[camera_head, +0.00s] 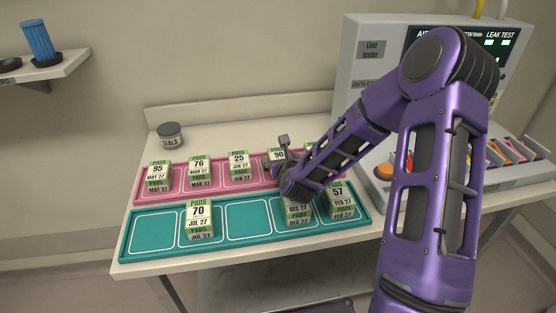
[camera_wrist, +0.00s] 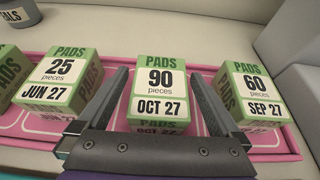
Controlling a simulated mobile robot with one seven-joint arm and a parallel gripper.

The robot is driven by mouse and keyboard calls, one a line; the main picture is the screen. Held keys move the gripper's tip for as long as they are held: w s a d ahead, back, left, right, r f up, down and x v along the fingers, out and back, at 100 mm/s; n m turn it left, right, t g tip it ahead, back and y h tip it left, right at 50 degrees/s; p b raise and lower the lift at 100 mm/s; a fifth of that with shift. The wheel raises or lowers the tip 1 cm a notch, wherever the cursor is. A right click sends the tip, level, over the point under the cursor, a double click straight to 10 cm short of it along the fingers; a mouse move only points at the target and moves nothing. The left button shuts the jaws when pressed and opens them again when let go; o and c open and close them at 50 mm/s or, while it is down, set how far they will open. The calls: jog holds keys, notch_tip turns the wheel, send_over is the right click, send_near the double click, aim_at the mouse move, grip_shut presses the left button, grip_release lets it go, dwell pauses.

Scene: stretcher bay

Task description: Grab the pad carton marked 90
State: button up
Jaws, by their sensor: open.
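The pad carton marked 90 (camera_wrist: 160,88) is a green box with a white label reading OCT 27. It stands upright on the pink tray (camera_wrist: 290,138). In the head view the carton (camera_head: 278,155) is partly hidden behind my gripper (camera_head: 278,160). In the wrist view my gripper (camera_wrist: 160,95) is open, with one dark finger on each side of the carton.
The carton marked 25 (camera_wrist: 65,75) stands close on the left, and the carton marked 60 (camera_wrist: 250,90) close on the right. A teal tray (camera_head: 155,232) lies in front, with cartons marked 70 (camera_head: 199,217) and 57 (camera_head: 340,202). A line tester (camera_head: 372,75) stands at right.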

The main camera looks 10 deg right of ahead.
jog(key=shift+r, duration=0.1)
jog(key=c, duration=1.5)
